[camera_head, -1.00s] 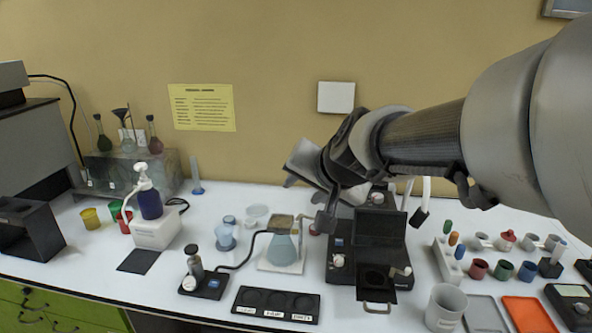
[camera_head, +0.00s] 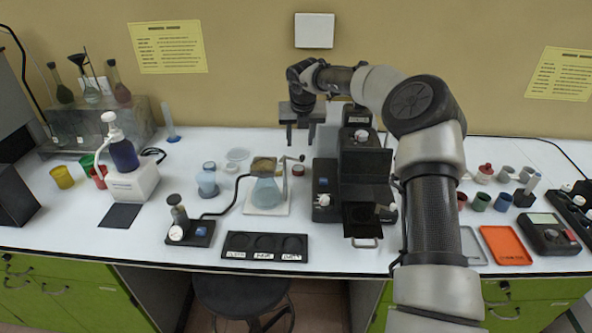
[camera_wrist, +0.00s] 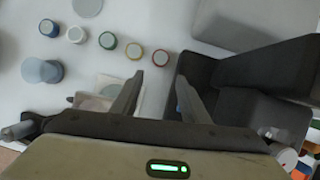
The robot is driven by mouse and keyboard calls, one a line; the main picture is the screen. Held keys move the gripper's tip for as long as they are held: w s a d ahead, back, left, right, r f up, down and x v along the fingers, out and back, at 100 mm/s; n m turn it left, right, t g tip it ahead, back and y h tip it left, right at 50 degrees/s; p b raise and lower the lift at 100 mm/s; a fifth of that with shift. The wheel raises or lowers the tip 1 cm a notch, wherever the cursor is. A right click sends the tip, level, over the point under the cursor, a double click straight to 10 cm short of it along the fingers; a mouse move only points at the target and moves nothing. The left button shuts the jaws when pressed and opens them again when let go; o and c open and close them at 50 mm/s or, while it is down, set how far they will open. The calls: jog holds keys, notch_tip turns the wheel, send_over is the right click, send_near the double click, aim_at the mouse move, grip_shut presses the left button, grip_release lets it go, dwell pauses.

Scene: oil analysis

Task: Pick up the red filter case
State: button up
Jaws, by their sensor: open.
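The red filter case (camera_wrist: 160,58) shows in the wrist view as a small round case with a red rim and a pale top. It is the rightmost of a row of similar round cases. In the head view a small red and white round thing (camera_head: 298,171), apparently this case, lies on the table left of the black instrument. My gripper (camera_wrist: 161,80) is open and empty, fingers down. In the wrist view the case appears between the fingertips and slightly beyond them, apart from both. In the head view my gripper (camera_head: 301,137) hangs above the back of the table.
A black instrument (camera_head: 325,190) stands close right of the case. A flask (camera_head: 266,190) on a white plate stands to the left. Green (camera_wrist: 108,40) and yellow (camera_wrist: 134,51) cases lie beside the red one. The wall is just behind my gripper.

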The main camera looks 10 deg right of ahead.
aim_at(298, 168)
jog(key=x, duration=1.6)
jog(key=shift+w+d+f, duration=0.15)
jog(key=shift+w+f, duration=0.05)
jog(key=shift+f, duration=0.15)
jog(key=c, duration=0.7)
